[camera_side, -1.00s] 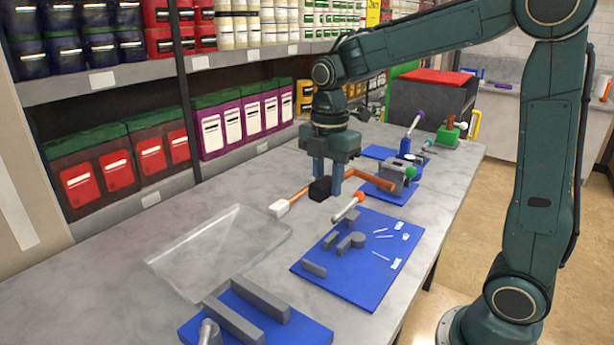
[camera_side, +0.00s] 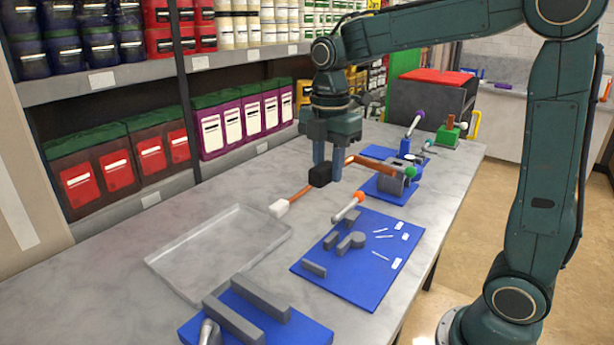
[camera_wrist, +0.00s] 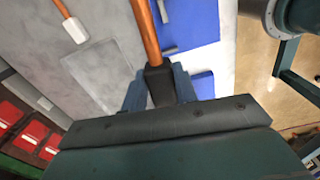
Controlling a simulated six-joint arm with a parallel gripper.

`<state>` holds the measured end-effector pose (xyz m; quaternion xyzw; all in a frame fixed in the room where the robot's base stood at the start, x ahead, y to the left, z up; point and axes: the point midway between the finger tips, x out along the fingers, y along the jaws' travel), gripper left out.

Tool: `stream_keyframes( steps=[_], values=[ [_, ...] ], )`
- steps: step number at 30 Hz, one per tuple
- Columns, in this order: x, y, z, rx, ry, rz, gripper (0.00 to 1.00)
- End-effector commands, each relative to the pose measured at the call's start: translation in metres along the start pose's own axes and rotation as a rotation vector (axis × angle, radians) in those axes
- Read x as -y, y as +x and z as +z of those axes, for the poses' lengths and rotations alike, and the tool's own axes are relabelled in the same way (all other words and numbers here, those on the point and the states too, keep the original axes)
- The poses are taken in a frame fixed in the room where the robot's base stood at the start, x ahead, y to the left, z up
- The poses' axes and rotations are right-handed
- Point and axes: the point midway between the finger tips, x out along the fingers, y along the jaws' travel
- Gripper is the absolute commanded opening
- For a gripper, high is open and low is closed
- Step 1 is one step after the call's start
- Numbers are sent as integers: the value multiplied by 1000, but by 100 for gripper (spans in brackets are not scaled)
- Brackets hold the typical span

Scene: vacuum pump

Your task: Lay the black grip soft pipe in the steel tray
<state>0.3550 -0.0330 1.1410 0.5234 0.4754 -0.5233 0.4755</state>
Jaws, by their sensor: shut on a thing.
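My gripper (camera_side: 328,183) is shut on the black grip (camera_side: 320,176) of an orange soft pipe, above the bench. In the wrist view the black grip (camera_wrist: 160,86) sits between my fingers, and the orange pipe runs from it to the top edge. In the side view the pipe reaches back to the right, behind my finger. The steel tray (camera_side: 170,259), shallow and pale grey, lies empty on the bench, left of and nearer than my gripper. The held pipe is apart from it.
A second orange pipe with a white end (camera_side: 280,208) lies beyond the tray corner; it also shows in the wrist view (camera_wrist: 75,30). A blue mat (camera_side: 340,285) with grey parts lies right of the tray, another blue mat (camera_side: 315,335) in front. Shelves line the left.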

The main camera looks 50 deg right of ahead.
Motion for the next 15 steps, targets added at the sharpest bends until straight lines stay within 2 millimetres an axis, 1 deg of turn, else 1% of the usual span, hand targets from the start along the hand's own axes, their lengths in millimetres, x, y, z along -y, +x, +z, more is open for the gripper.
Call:
stream_keyframes(
  steps=[5, 8, 11, 15],
  values=[
    [-9, 0, -3, 0, -3, 0, 0],
    [-20, 0, -6, 0, -7, 0, 0],
    [-36, 1, -11, 0, -11, 0, 0],
    [-63, 3, -21, 0, -20, 0, 0]
  ],
)
